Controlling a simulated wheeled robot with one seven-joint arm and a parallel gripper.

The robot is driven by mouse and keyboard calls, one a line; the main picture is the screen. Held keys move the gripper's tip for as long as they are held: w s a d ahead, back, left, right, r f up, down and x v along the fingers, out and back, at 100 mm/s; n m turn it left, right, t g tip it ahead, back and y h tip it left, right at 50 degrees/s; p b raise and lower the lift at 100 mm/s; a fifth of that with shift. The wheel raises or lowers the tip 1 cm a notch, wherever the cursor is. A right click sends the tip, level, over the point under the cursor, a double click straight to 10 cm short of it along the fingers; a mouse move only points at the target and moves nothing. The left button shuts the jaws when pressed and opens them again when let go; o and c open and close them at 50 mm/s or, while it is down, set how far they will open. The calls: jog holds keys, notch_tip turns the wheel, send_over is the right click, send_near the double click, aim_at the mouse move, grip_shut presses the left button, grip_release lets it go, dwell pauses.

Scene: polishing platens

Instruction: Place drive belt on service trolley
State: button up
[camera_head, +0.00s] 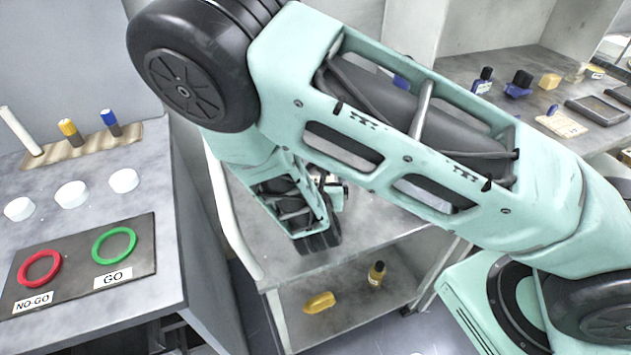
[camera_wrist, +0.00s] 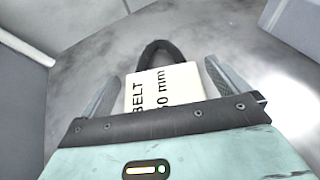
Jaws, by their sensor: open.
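The drive belt (camera_wrist: 160,46) is a black loop with a cream label card (camera_wrist: 165,90) reading "BELT" and a partly hidden "mm" size. In the wrist view it lies over a grey surface that looks like the trolley top. My gripper (camera_wrist: 162,72) is open, with one finger on each side of the card and a gap visible around it. The service trolley (camera_head: 375,246) stands in the middle of the head view, below my arm. My arm hides much of its top there, and the belt cannot be made out in that view.
A yellow item (camera_head: 319,302) and a dark bottle (camera_head: 376,273) stand on the trolley's lower shelf. The left bench has a dark mat (camera_head: 75,275) with red and green rings and several white discs. The right bench (camera_head: 455,68) holds small bottles, blocks and frames.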

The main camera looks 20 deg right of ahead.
jog(key=b+v, duration=0.2)
jog(key=v, duration=0.9)
jog(key=shift+s+a+r, duration=0.15)
jog(key=shift+s+r, duration=0.1)
jog(key=s+d+r+m+g+h, duration=0.3)
jog(key=s+d+r+m+g, duration=0.3)
jog(key=s+m+g, duration=0.55)
jog(key=s+a+r+m+g+y, duration=0.1)
jog(key=s+a+r+m+y, duration=0.3)
jog(key=a+r+m+y, duration=0.3)
jog(key=shift+s+a+r+m+y, duration=0.4)
jog(key=shift+a+m+y, duration=0.45)
jog(key=shift+m, duration=1.8)
